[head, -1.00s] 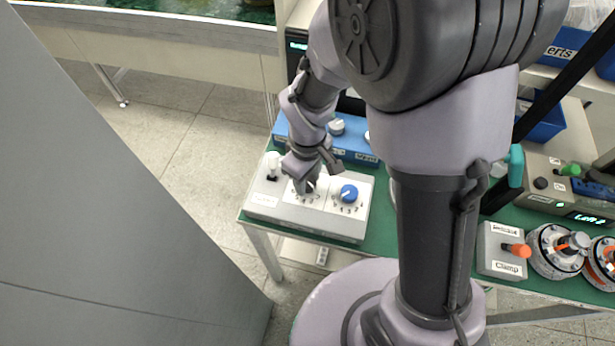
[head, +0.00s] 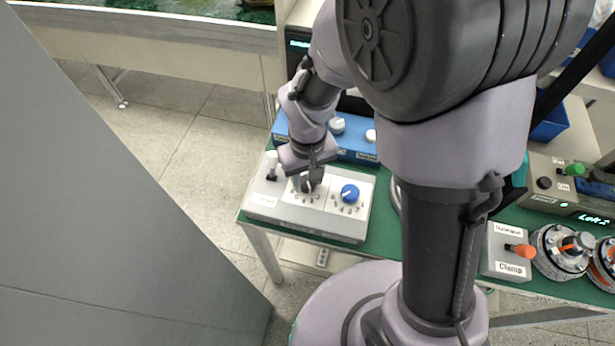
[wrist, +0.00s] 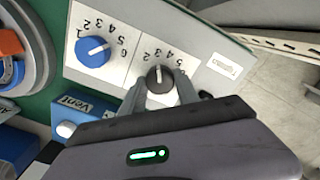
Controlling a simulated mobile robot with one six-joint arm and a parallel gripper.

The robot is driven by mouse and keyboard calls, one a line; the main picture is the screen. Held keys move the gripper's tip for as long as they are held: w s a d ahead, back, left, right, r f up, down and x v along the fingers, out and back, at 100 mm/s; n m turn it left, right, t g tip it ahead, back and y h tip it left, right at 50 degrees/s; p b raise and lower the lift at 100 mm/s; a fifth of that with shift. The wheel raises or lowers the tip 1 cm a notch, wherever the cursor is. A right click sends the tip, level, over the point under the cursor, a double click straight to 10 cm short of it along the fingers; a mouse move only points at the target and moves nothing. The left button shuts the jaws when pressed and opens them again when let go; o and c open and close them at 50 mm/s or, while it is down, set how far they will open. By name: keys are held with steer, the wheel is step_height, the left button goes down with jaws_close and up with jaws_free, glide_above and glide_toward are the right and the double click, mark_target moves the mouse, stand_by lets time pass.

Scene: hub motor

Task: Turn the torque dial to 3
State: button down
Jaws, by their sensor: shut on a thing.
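A light grey control box (head: 270,207) stands on the green bench. It has a dark dial (wrist: 160,78) and a blue dial (head: 350,193), which also shows in the wrist view (wrist: 93,51). Numbers surround each dial. My gripper (head: 307,184) is over the dark dial, with its fingers (wrist: 162,88) shut on the dial's two sides. The small label beside the dial is too blurred to read surely, and the head view hides part of the dial behind the gripper.
A blue box (head: 355,147) with pale knobs stands just behind the grey box. A white-topped lever (head: 271,163) is on the grey box, left of the dark dial. A clamp switch box (head: 508,250) and round fixtures (head: 560,250) are at the right.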

stand_by(0.4)
steer(key=c, duration=0.9)
jaws_free()
step_height(320, 180, up, 18)
steer(key=p, duration=0.6)
steer(key=shift+f+p, duration=0.25)
steer(key=shift+p, duration=0.05)
steer(key=s+d+r+m+t+y+b, duration=0.2)
steer(key=s+d+m+t+b, duration=0.3)
steer(key=s+m+b, duration=0.3)
steer(key=s+d+r, duration=0.1)
steer(key=s, duration=0.2)
steer(key=shift+s+d+t, duration=0.2)
steer(key=shift+d+t, duration=0.2)
